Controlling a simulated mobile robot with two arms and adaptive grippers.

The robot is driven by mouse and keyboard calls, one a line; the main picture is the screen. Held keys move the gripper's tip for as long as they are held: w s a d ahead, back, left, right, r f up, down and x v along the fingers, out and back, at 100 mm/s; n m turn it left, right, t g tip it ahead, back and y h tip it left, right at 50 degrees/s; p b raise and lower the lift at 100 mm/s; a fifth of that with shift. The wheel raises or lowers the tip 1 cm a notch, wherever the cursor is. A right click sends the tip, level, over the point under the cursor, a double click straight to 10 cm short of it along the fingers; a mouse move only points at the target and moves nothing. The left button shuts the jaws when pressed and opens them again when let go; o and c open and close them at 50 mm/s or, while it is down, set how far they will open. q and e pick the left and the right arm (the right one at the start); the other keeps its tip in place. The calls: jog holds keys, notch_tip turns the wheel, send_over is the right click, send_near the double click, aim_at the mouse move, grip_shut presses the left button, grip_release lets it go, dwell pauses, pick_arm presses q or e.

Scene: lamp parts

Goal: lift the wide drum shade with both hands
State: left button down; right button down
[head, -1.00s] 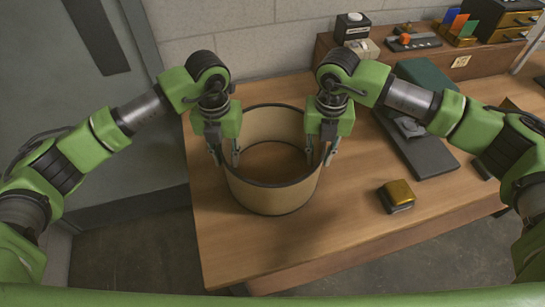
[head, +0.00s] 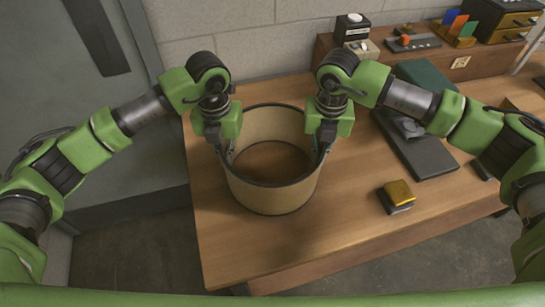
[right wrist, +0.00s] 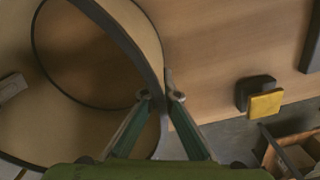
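The wide drum shade (head: 270,197) is a tan open cylinder with dark rims, upright on the wooden table. My left gripper (head: 228,149) is shut on its left wall at the upper rim. My right gripper (head: 319,148) is shut on the right wall, opposite the left one. In the right wrist view, the shade's wall (right wrist: 128,42) runs between the two fingertips of my right gripper (right wrist: 161,96). The left fingertips are partly hidden by the gripper body and rim. I see no clear gap under the shade.
A small box with a gold top (head: 398,192) stands on the table right of the shade; it also shows in the right wrist view (right wrist: 264,104). A dark flat stand (head: 425,155) lies farther right. A wooden shelf (head: 380,50) with small items runs along the back.

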aim_at(322, 144)
jog(key=shift+r+p, duration=2.15)
jog(key=shift+r, duration=0.2)
